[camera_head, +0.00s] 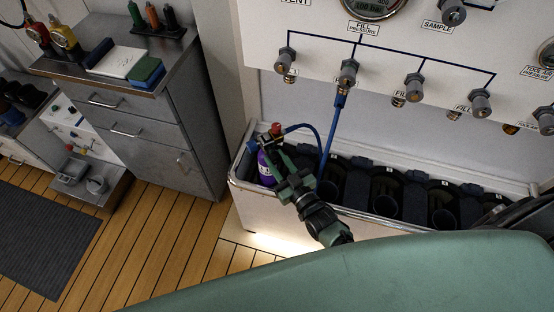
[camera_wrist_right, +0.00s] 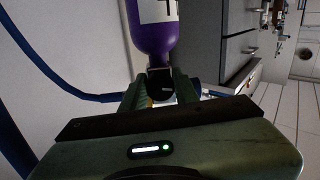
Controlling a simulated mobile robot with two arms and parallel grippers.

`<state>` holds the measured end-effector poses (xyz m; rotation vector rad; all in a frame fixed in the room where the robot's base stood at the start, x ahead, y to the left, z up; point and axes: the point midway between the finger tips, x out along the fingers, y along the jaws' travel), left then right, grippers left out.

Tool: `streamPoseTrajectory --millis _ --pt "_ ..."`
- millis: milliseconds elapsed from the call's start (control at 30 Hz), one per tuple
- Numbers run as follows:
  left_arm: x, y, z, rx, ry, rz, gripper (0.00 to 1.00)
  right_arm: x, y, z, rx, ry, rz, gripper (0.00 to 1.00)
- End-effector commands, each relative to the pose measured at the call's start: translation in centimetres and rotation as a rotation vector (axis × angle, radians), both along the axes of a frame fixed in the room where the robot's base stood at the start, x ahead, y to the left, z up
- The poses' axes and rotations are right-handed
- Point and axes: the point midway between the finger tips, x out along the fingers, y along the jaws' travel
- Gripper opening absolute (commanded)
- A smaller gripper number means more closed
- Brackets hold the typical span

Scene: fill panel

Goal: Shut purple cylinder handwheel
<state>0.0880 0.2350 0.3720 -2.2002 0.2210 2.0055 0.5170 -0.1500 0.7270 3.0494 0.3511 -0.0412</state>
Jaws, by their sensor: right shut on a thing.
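The purple cylinder (camera_head: 265,168) stands in the leftmost slot of the white rack below the panel. Its purple body with a white label also shows in the wrist view (camera_wrist_right: 152,38). My right gripper (camera_head: 274,150) is at the top of the cylinder, shut on its handwheel (camera_wrist_right: 160,82), a dark knob at the cylinder's valve end. A red part (camera_head: 276,128) shows just above the gripper. A blue hose (camera_head: 313,128) runs from the cylinder's top toward the panel. My fingers partly hide the valve. My left gripper is not in view.
The white rack (camera_head: 236,177) holds several dark, empty-looking slots right of the cylinder. The fill panel (camera_head: 300,62) with gauges and several grey knobs is above. A grey drawer cabinet (camera_head: 150,135) stands left. Wooden floor (camera_head: 150,240) is clear in front of it.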

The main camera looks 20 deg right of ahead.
Motion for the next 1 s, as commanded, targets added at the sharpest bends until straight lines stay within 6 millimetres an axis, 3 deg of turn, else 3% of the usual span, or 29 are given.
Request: streamPoseTrajectory --millis 1000 --pt "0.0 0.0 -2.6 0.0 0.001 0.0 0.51 -0.1 0.3 -0.3 0.945 0.186 0.001 0.0"
